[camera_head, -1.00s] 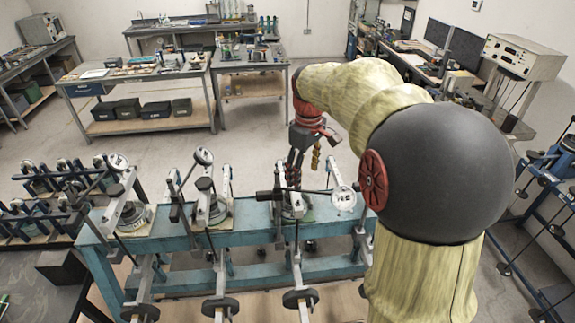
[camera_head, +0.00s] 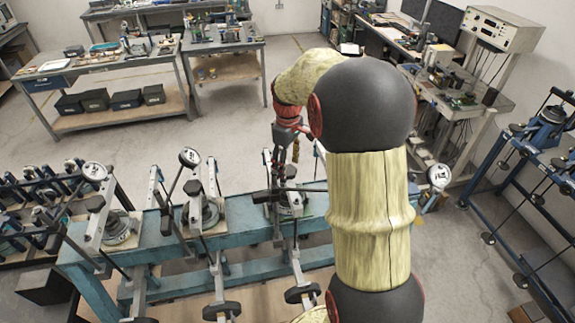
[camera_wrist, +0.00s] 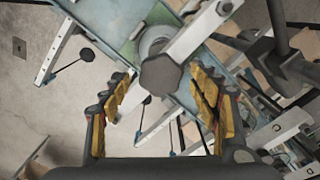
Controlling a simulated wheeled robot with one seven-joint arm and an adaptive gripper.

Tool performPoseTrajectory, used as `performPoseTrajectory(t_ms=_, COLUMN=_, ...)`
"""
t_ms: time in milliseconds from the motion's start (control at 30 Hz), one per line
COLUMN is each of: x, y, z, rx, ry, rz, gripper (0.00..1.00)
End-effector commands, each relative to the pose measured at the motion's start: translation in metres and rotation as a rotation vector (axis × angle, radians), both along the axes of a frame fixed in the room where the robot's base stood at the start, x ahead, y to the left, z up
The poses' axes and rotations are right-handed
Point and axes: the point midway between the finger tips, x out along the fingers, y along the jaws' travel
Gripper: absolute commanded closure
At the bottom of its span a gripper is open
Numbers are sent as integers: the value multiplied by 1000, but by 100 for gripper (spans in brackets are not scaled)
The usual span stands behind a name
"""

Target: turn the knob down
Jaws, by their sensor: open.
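In the head view my gripper (camera_head: 280,180) points down over a lever frame on the blue bench (camera_head: 240,232). The knob cannot be made out clearly there.
Other lever frames with round gauges stand along the bench to the left, one gauge (camera_head: 190,157) raised. Dark round weights (camera_head: 221,310) hang at the front. A blue rack (camera_head: 530,200) stands at the right. The floor behind the bench is clear.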

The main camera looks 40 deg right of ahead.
Motion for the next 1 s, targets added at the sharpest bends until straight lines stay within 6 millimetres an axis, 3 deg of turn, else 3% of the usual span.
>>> performPoseTrajectory(t_ms=367, x=0, y=0, z=-7, rx=0, ry=0, rz=0, gripper=39)
performPoseTrajectory(t_ms=1000, x=0, y=0, z=-7, rx=0, ry=0, rz=0, gripper=75)
